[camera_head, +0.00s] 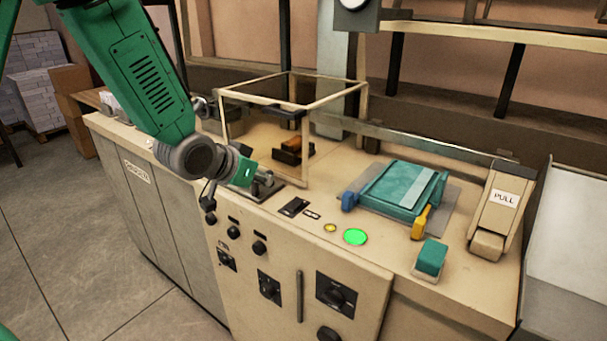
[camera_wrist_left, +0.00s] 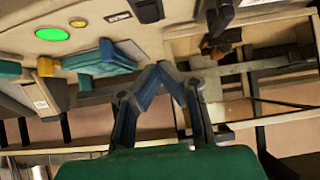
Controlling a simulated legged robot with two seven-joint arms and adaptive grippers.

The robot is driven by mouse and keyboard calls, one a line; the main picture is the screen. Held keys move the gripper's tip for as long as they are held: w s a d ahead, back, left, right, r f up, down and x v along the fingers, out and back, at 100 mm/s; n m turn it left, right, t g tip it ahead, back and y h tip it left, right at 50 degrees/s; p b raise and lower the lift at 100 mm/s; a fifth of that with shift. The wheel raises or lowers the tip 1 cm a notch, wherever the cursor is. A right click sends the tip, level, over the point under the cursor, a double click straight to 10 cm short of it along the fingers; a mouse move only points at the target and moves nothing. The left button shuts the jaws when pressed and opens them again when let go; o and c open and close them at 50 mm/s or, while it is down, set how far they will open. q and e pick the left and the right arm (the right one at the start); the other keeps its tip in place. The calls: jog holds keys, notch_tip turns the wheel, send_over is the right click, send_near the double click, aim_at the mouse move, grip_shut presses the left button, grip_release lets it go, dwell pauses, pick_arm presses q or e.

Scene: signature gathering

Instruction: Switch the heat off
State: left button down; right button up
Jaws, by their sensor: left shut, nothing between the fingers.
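A control cabinet (camera_head: 400,318) carries black knobs and dials on its front. A small black switch plate (camera_head: 293,207), a yellow button (camera_head: 330,228) and a lit green button (camera_head: 355,236) are on its top. These top controls also show in the left wrist view, with the green button (camera_wrist_left: 52,34) at upper left. No heat label is readable, so I cannot tell which control is the heat. My left gripper (camera_head: 267,181) is above the counter, left of the switch plate. Its fingertips (camera_wrist_left: 165,68) meet, with nothing between them. My right gripper is not in view.
A clear box frame (camera_head: 292,83) stands behind the left gripper. A teal press (camera_head: 402,187), a teal-topped block (camera_head: 431,258) and a PULL lever unit (camera_head: 503,205) occupy the counter's right side. Open floor (camera_head: 60,240) lies at left.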

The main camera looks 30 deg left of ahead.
pick_arm(q)
jog(key=shift+w+r, duration=0.15)
jog(key=shift+r, duration=0.3)
jog(key=shift+d, duration=0.15)
